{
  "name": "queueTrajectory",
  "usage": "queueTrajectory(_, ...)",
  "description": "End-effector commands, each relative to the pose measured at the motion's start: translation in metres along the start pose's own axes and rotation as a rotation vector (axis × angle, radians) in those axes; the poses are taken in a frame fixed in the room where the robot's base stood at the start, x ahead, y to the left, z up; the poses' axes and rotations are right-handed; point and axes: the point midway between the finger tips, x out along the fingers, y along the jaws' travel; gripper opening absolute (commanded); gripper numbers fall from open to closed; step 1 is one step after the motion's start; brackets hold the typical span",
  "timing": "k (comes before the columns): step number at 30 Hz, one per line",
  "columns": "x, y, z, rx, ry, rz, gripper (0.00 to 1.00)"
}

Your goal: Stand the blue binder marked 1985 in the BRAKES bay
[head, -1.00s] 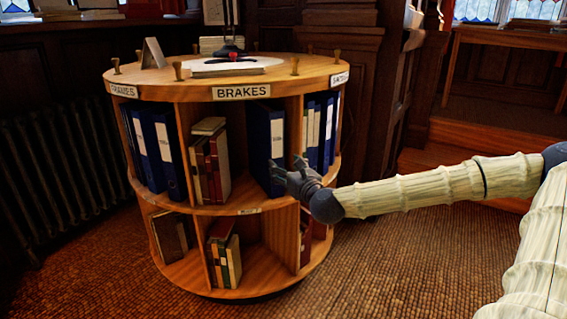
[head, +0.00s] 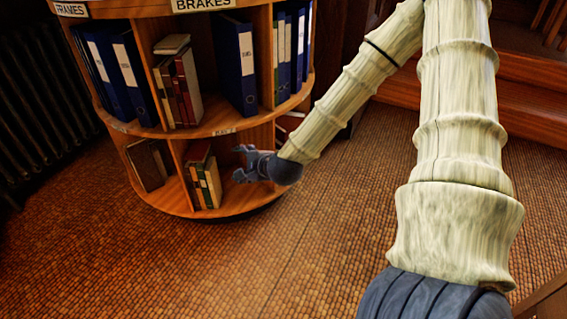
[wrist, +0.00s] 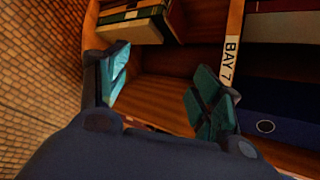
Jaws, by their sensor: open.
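A blue binder (head: 234,64) with a white spine label stands upright in the upper bay under the BRAKES sign (head: 203,3), against its right side. Its label is too small to read. In the wrist view, a blue binder (wrist: 285,122) with a round finger hole shows past the BAY 7 strip (wrist: 232,60). My gripper (head: 240,164) is open and empty, lower than the binder and in front of the lower tier. Its two teal fingers are spread apart in the wrist view (wrist: 165,90), with bare shelf wood behind them.
Red and brown books (head: 180,88) stand at the left of the BRAKES bay, with a gap before the binder. More blue binders fill the bays on both sides. Books (head: 206,178) stand in the lower tier beside my gripper. The floor (head: 230,260) in front is clear.

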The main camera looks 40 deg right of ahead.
Motion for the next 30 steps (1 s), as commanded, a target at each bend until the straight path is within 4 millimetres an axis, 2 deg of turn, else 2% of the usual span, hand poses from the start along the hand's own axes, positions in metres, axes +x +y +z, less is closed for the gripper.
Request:
queueTrajectory(1,0.002,0.022,0.000,-0.080,0.009,0.048,0.66)
queueTrajectory(8,0.000,0.111,-0.003,-0.435,0.011,0.243,0.66)
queueTrajectory(14,-0.013,0.191,-0.008,-0.737,-0.032,0.421,0.66)
queueTrajectory(23,-0.052,0.308,-0.020,-1.169,-0.181,0.686,0.66)
queueTrajectory(30,-0.101,0.394,-0.032,-1.487,-0.378,0.882,0.66)
